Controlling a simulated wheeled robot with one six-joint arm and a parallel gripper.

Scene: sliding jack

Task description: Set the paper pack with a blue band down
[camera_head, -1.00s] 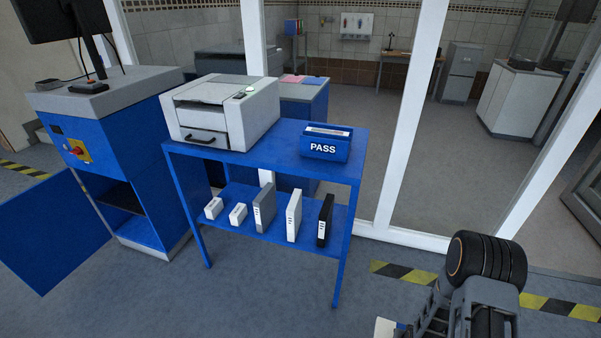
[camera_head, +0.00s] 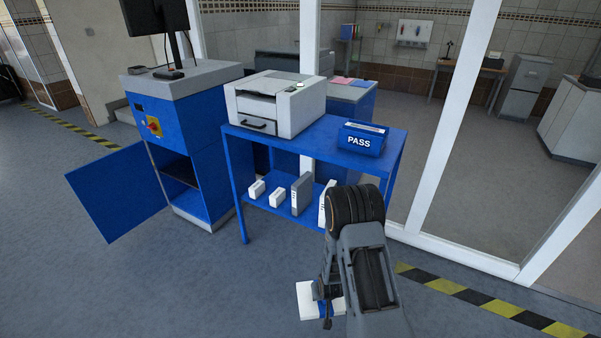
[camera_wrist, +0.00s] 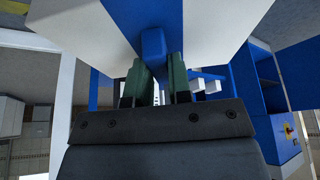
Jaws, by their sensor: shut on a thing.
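The paper pack (camera_head: 307,300) is white with a blue band and shows low in the head view, partly hidden behind my arm. In the wrist view the pack (camera_wrist: 85,30) fills the top, with its blue band (camera_wrist: 153,45) between the fingers. My gripper (camera_wrist: 155,82) is shut on the pack at the band. In the head view my gripper (camera_head: 327,292) holds the pack in front of the blue table (camera_head: 312,142), apart from it.
A white printer (camera_head: 275,105) and a blue PASS tray (camera_head: 362,140) stand on the table top. Several boxes, including a grey one (camera_head: 301,195), stand on its lower shelf. A blue cabinet (camera_head: 190,150) with an open door (camera_head: 118,195) is at left. The table top is bare around the PASS tray.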

